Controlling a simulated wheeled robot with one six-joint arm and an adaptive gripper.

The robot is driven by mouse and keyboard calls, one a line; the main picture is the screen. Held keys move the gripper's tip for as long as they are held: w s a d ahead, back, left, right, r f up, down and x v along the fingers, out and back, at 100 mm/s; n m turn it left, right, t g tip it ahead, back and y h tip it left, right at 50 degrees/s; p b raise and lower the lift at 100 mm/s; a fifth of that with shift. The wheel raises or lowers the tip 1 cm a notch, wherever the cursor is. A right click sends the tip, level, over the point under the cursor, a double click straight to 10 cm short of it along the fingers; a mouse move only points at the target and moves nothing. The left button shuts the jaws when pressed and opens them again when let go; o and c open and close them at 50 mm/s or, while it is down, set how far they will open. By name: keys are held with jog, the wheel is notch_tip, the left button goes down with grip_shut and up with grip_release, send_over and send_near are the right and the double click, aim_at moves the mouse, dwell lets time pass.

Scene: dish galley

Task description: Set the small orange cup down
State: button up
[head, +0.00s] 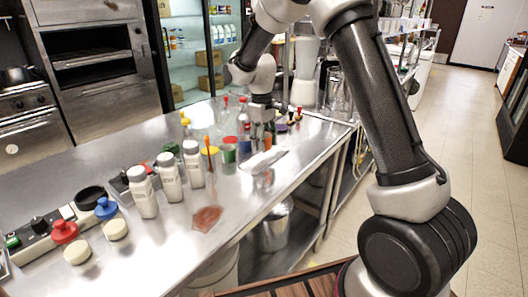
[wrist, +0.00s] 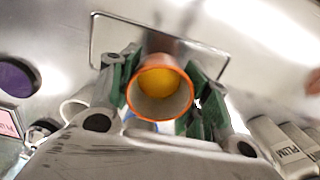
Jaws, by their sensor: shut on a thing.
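My gripper (head: 259,136) is over the right part of the steel counter (head: 245,212), reaching down among the small items there. In the wrist view my gripper (wrist: 160,75) is shut on the small orange cup (wrist: 160,118), one green-padded finger on each side. I look into the cup's open mouth: an orange rim, a pale inner wall and yellow at the bottom. A flat pale rectangular plate (head: 263,160) lies by the gripper on the counter.
Several white bottles (head: 170,178) with lids stand left of the gripper. A green container (head: 228,157) is close on its left. A reddish flat piece (head: 207,218) lies nearer the front edge. The counter's front strip is mostly bare.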

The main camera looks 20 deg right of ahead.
jog(key=shift+f, duration=1.9)
jog(key=o, duration=1.2)
jog(key=shift+f, duration=0.1)
jog(key=shift+c, duration=0.2)
